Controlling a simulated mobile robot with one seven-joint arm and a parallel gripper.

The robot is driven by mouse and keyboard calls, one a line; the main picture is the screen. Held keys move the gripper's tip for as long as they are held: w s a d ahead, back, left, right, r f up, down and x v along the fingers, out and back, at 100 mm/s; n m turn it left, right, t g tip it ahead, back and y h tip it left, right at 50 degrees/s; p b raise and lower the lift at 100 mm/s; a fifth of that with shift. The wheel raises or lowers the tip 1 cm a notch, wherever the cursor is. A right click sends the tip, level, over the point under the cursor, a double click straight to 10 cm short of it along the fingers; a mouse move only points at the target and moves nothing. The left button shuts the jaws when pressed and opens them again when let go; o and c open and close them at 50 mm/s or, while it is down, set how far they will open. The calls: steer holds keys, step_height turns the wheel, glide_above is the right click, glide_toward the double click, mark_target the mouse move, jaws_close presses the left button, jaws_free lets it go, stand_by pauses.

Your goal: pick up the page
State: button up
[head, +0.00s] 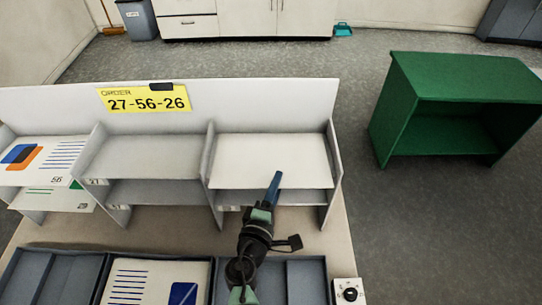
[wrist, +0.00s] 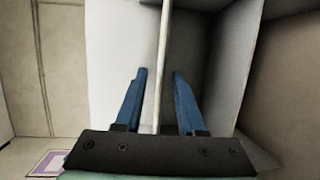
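My gripper (wrist: 155,75) is open. In the wrist view its two blue fingers stand on either side of a thin pale edge (wrist: 161,50), apart from each other. In the head view my gripper (head: 275,178) is at the front of the right-hand compartments of the rack. A plain bright white surface (head: 262,150) fills the upper right compartment; I cannot tell whether it is a blank page or the bare shelf. A printed page marked 56 (head: 62,150) lies in the upper left compartment. Another printed page (head: 62,198) sticks out below it.
A yellow order sign reading 27-56-26 (head: 146,99) is on the rack's back (head: 245,98). Grey trays (head: 292,268) stand in front, one holding a printed page (head: 140,285). A small dial box (head: 348,292) is at right. A green shelf unit (head: 455,80) stands beyond clear floor.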

jaws_close()
steer(key=shift+r, duration=0.1)
stand_by(0.4)
